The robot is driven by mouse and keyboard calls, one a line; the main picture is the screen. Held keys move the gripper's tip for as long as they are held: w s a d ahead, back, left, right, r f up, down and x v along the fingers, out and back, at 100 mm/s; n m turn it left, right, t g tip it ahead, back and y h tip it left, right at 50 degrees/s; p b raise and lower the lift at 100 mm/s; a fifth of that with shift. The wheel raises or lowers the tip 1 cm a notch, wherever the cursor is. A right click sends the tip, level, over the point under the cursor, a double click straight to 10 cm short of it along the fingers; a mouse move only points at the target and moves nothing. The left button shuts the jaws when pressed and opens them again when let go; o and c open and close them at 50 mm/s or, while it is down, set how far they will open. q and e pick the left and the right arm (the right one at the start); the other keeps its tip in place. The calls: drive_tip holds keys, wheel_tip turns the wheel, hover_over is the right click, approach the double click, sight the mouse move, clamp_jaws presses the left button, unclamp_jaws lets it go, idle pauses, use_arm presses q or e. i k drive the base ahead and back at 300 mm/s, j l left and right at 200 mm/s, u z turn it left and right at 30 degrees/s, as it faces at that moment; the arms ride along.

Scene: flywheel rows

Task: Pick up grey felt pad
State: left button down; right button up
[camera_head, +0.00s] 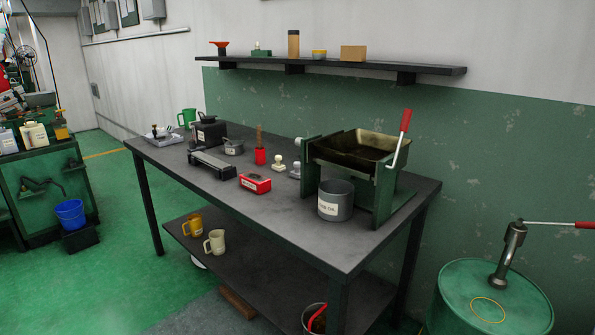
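I cannot clearly make out a grey felt pad in the head view. I cannot tell whether either is or holds felt. Neither of my grippers is in view.
A grey labelled pot (335,201) and a green stand with a tilting tray and red-handled lever (400,140) occupy the bench's right end. Mugs (214,242) stand on the lower shelf. A green drum (493,300) with a pump stands at right. The bench's front strip is clear.

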sight(296, 174)
drive_tip(key=i+j+z, duration=0.2)
drive_tip(key=i+j, duration=0.2)
drive_tip(key=j, duration=0.25)
drive_tip(key=i+j+z, duration=0.1)
drive_tip(key=j, duration=0.3)
drive_tip(key=i+j+z, duration=0.1)
drive_tip(key=i+j, duration=0.15)
drive_tip(key=i+j+z, duration=0.1)
drive_tip(key=j, duration=0.4)
drive_tip(key=i+j, duration=0.2)
drive_tip(key=j, duration=0.2)
drive_tip(key=i+j+z, duration=0.15)
drive_tip(key=j, duration=0.2)
drive_tip(key=i+j+z, duration=0.1)
drive_tip(key=j, duration=0.35)
